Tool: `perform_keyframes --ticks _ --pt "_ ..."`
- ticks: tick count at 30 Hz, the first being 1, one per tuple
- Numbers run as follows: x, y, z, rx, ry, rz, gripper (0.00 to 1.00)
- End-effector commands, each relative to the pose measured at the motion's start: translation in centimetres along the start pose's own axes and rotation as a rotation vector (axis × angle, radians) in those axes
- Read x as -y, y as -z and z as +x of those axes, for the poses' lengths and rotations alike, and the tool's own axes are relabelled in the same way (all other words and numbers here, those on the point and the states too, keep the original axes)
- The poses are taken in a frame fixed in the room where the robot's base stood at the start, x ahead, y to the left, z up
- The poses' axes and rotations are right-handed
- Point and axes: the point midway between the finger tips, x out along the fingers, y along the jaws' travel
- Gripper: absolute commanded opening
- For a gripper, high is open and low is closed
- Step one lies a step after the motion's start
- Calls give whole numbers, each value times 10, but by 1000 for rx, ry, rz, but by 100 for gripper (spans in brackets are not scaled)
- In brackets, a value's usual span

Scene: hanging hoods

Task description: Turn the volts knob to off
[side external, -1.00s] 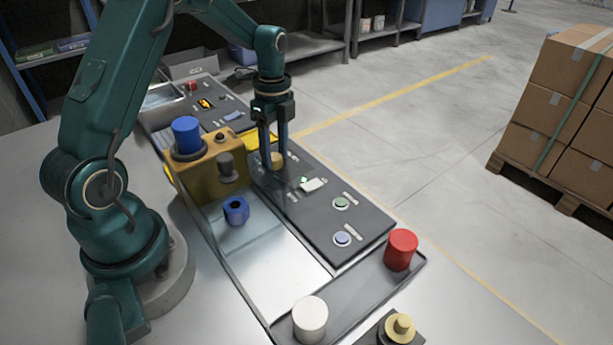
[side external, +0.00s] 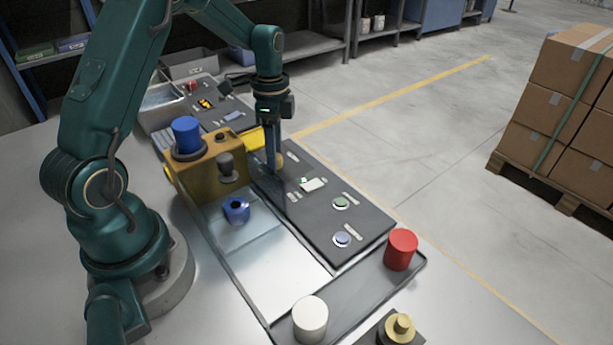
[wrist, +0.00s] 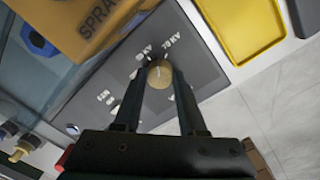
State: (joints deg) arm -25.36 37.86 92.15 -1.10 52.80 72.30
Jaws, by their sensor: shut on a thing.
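The volts knob (wrist: 159,73) is a small round tan knob on a dark grey control panel (wrist: 200,65). In the side view, the knob (side external: 280,160) is partly hidden behind my fingers. My gripper (wrist: 156,82) points down at the panel with its two fingertips closed on either side of the knob. In the side view, my gripper (side external: 273,168) shows nearly edge-on, one finger mostly covering the other. White labels ring the knob; one reads "70 KV" and another ends in "KV". Other labels are too small or covered, and I cannot make out an off mark.
A yellow spray box (side external: 205,165) with a blue knob on top stands close left of my gripper. A yellow tray (wrist: 240,25) lies beyond the panel. Green and blue buttons (side external: 342,238) sit nearer on the panel. Red (side external: 401,250) and white cylinders stand at the front.

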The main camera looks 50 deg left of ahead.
Motion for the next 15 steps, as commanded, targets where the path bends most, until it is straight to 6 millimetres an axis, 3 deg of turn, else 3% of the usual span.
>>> perform_keyframes --ticks 15 --pt "0 0 -1 -29 0 -490 0"
